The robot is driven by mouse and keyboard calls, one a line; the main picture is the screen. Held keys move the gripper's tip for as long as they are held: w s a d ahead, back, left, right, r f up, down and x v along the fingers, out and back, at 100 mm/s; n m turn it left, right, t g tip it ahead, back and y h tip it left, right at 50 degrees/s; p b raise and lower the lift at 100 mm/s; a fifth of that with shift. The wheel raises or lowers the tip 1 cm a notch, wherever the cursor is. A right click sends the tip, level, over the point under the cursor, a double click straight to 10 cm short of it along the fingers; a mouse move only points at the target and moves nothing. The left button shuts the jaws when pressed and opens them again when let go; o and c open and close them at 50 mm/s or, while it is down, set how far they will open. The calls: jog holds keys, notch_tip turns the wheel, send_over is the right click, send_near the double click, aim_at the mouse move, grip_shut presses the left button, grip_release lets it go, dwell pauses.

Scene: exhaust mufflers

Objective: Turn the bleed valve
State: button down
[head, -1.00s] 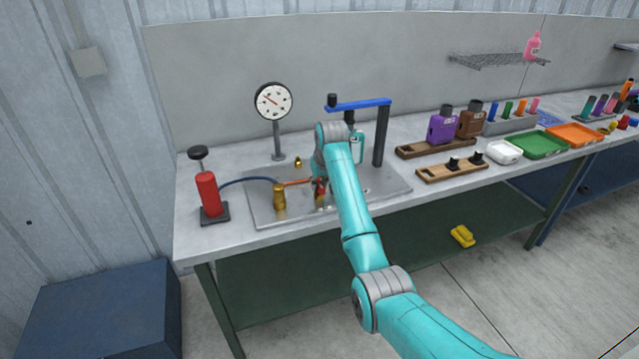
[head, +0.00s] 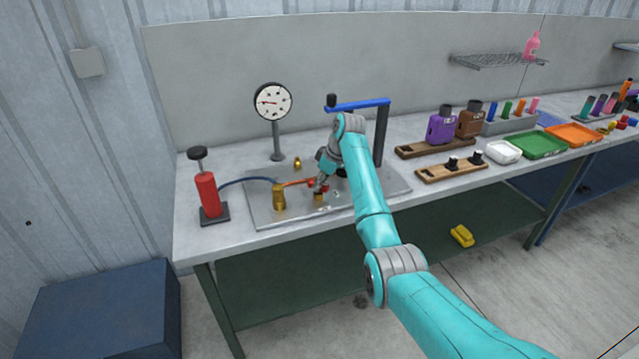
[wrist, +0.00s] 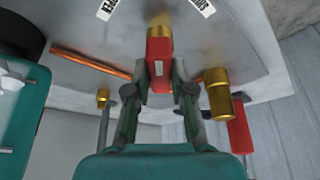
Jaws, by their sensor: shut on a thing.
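The bleed valve has a red handle (wrist: 160,58) on a brass body (wrist: 159,27). In the head view the brass body (head: 319,197) stands on the metal plate (head: 352,208), at the end of the copper pipe (head: 293,183). My gripper (wrist: 160,84) is shut on the red handle, one finger on each side of it. In the head view my gripper (head: 321,182) is at the valve from above and covers part of the handle. White labels (wrist: 116,10) lie on the plate around the valve, partly cut off by the frame.
A dial gauge (head: 272,102) stands behind the valve. A red pump (head: 207,194) with a blue hose is at left, and a brass cylinder (head: 279,197) stands between it and the valve. A black post with a blue arm (head: 360,104) rises behind my arm. The bench front is clear.

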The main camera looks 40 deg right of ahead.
jog(key=n+g+y, duration=0.1)
jog(key=n, duration=0.3)
jog(key=shift+n, duration=0.3)
jog(key=n, duration=0.2)
jog(key=n+g+y, duration=0.1)
jog(key=n, duration=0.1)
jog(key=shift+w+d+g, duration=0.1)
jog(key=shift+g, duration=0.2)
jog(key=shift+n, duration=0.4)
jog(key=c, duration=1)
grip_release()
jog(key=v, duration=1.2)
jog(key=shift+w+d, duration=0.1)
